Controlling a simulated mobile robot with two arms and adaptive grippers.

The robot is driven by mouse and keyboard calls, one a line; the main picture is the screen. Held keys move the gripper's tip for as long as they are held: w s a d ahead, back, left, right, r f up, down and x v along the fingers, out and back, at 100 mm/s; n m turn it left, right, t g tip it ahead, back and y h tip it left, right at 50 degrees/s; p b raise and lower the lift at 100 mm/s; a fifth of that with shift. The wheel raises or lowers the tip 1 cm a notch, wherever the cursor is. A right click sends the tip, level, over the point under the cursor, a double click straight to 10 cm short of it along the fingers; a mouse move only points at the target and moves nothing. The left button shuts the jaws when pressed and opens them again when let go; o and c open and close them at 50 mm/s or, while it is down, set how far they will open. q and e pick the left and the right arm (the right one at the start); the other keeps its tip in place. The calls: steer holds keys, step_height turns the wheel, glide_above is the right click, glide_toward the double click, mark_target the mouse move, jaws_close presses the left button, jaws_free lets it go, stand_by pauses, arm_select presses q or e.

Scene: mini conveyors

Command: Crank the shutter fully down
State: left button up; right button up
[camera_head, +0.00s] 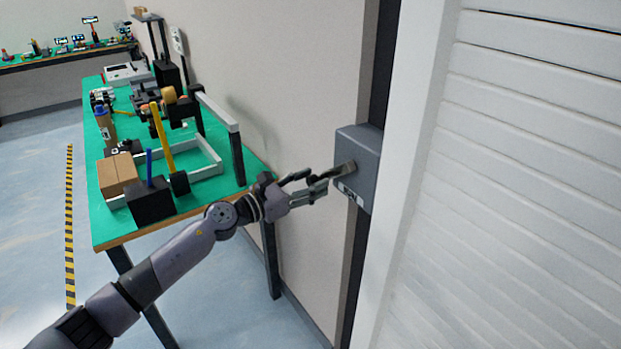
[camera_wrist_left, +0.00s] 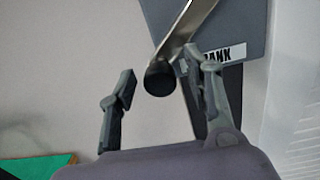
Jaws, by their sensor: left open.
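The white slatted shutter (camera_head: 520,130) fills the right of the head view; its lower edge cannot be made out. A grey crank box (camera_head: 362,150) with a partly readable label is fixed beside the shutter frame. A metal crank arm (camera_head: 340,172) sticks out of the box to the left. In the left wrist view the crank arm (camera_wrist_left: 185,35) slants down to a dark round handle end (camera_wrist_left: 160,79). My left gripper (camera_head: 308,184) is open, its fingers either side of the handle end, with gaps visible. My right gripper is not in view.
A green-topped table (camera_head: 108,222) stands left of the crank, with a cardboard box (camera_head: 117,175), a yellow lever (camera_head: 161,137) and a white frame on it. A yellow-black floor stripe (camera_head: 70,225) runs left of the table. Open floor lies in front.

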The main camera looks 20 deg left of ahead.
arm_select(q)
steer(key=shift+w+d, duration=0.1)
steer(key=shift+d, duration=0.05)
jaws_close()
stand_by(0.6)
